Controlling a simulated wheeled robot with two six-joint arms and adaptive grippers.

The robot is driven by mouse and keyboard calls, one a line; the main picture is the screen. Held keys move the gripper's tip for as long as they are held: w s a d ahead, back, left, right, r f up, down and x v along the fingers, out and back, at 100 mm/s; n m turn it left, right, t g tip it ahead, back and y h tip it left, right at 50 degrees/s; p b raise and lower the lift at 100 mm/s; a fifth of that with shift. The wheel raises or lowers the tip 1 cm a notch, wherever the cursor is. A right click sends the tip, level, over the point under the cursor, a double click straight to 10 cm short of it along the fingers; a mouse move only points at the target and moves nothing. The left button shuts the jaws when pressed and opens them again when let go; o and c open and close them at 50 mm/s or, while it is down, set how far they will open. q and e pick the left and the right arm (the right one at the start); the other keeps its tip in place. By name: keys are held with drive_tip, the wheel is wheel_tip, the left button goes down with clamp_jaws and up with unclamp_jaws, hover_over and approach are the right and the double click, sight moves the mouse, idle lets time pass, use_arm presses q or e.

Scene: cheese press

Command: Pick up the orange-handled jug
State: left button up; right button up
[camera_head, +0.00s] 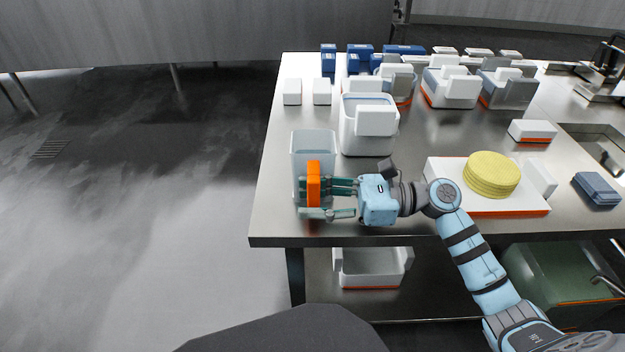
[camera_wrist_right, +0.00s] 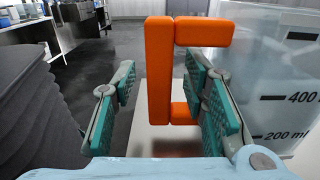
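The jug (camera_head: 312,147) is a translucent container with an orange handle (camera_head: 313,184), standing near the left front corner of the steel table. My right gripper (camera_head: 327,199) reaches it from the right, with its fingers at the handle. In the right wrist view, the orange handle (camera_wrist_right: 158,70) stands between the open green-padded fingers (camera_wrist_right: 160,108). The left finger is clearly apart from the handle. The right finger lies close to it, on the side of the jug wall (camera_wrist_right: 277,95); contact cannot be told. My left gripper is not in view.
A white container (camera_head: 366,141) stands just behind the jug. A white board with orange edge (camera_head: 500,208) holds a yellow cheese disc (camera_head: 491,174) to the right, near my forearm. The table's left edge is close to the jug. A white bin (camera_head: 371,267) sits on the lower shelf.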

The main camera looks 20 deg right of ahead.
clamp_jaws()
drive_tip(key=shift+r, duration=0.1)
idle(0.3)
